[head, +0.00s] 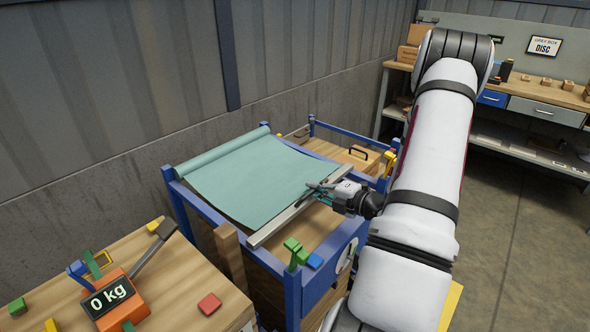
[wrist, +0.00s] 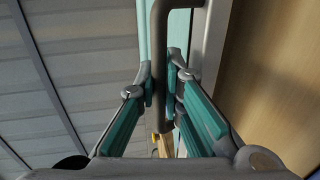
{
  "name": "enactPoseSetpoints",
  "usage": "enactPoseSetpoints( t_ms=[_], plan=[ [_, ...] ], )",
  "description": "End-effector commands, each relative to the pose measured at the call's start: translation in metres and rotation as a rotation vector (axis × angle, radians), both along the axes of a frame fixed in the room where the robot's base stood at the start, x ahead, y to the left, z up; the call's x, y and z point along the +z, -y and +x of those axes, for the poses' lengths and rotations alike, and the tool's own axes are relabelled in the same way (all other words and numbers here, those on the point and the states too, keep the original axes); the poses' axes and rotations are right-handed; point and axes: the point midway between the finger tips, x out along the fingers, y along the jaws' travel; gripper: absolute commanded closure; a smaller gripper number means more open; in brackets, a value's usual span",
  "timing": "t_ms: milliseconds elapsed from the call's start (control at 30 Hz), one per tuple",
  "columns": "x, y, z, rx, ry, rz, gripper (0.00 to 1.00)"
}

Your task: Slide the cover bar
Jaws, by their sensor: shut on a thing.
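The cover bar (head: 272,232) is a long grey metal bar along the front-right edge of a teal cover sheet (head: 245,180). The sheet runs from a roll at the back left of a blue-framed wooden crate (head: 292,285). My gripper (head: 320,188) is at the middle of the bar, reaching in from the right. In the wrist view my gripper (wrist: 160,78) is shut on a dark grey handle (wrist: 160,45), with a finger on each side. The pale bar (wrist: 210,45) shows beside the handle.
Bare wood shows in the crate right of the bar. Green blocks (head: 295,250) sit at its front corner. A wooden table (head: 190,275) with an orange 0 kg scale (head: 112,298) stands front left. A second blue-framed crate (head: 345,155) is behind. A grey wall runs along the left.

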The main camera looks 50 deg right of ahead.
Motion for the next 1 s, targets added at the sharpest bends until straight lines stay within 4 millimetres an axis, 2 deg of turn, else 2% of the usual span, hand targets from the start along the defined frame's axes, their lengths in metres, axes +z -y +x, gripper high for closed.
enactPoseSetpoints(
  t_ms=[33,100,300,500,867,900,1000],
  plan=[
    [0.002,0.001,-0.017,-0.004,-0.002,0.004,1.0],
    [0.002,0.001,-0.033,-0.004,-0.001,0.003,1.0],
    [0.001,0.002,-0.064,-0.001,-0.001,0.002,1.0],
    [0.0,0.002,-0.077,0.001,-0.001,0.001,1.0],
    [-0.001,0.003,-0.078,0.001,-0.001,0.0,1.0],
    [-0.001,0.003,-0.078,0.001,-0.002,0.0,0.89],
    [-0.001,0.003,-0.078,0.001,-0.001,0.0,0.71]
  ],
)
